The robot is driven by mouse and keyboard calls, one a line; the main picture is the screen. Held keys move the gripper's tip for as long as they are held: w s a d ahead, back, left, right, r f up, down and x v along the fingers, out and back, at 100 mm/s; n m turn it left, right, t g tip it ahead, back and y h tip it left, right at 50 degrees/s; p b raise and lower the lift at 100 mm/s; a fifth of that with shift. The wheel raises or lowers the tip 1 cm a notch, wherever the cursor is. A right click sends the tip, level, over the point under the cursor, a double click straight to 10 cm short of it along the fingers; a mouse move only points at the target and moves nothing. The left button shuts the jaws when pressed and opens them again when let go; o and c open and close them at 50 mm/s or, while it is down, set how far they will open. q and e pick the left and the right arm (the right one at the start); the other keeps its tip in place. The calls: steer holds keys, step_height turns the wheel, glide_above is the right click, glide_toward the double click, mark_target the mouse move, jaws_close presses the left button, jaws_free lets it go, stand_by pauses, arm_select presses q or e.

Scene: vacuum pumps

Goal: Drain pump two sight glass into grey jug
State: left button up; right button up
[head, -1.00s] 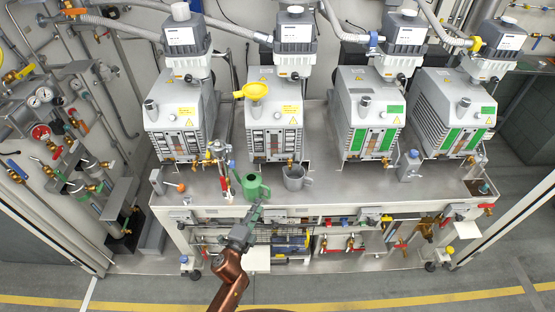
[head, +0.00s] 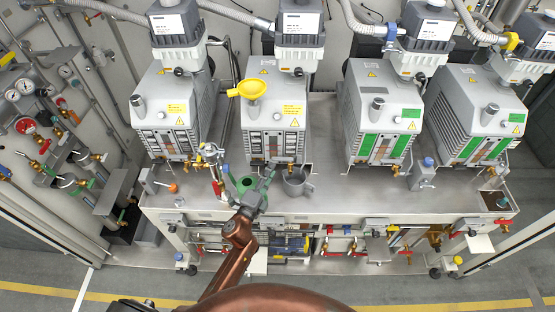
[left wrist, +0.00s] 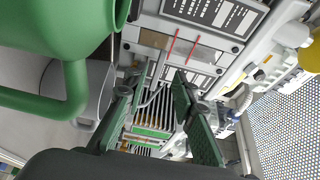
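Pump two (head: 270,118) is the second pump from the left, with a yellow funnel at its upper left. Its sight glass cannot be made out clearly. The grey jug (head: 298,186) stands upright on the bench below its front, beside a small brass valve (head: 290,167). It also shows in the left wrist view (left wrist: 98,85), partly behind the green jug. My left gripper (head: 268,174) is over the bench front, between the green jug and the grey jug. In the left wrist view its green fingers (left wrist: 152,98) are apart with nothing held between them. My right gripper is out of view.
The green jug (head: 246,184) stands just left of the grey jug, partly hidden by my gripper. A small grey bottle (head: 422,172) stands farther right. The bench top (head: 345,190) between is clear.

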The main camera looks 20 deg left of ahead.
mark_target(282, 160)
arm_select(q)
steer(key=w, duration=0.5)
steer(key=shift+w+d, duration=0.25)
steer(key=shift+w, duration=0.1)
jaws_close()
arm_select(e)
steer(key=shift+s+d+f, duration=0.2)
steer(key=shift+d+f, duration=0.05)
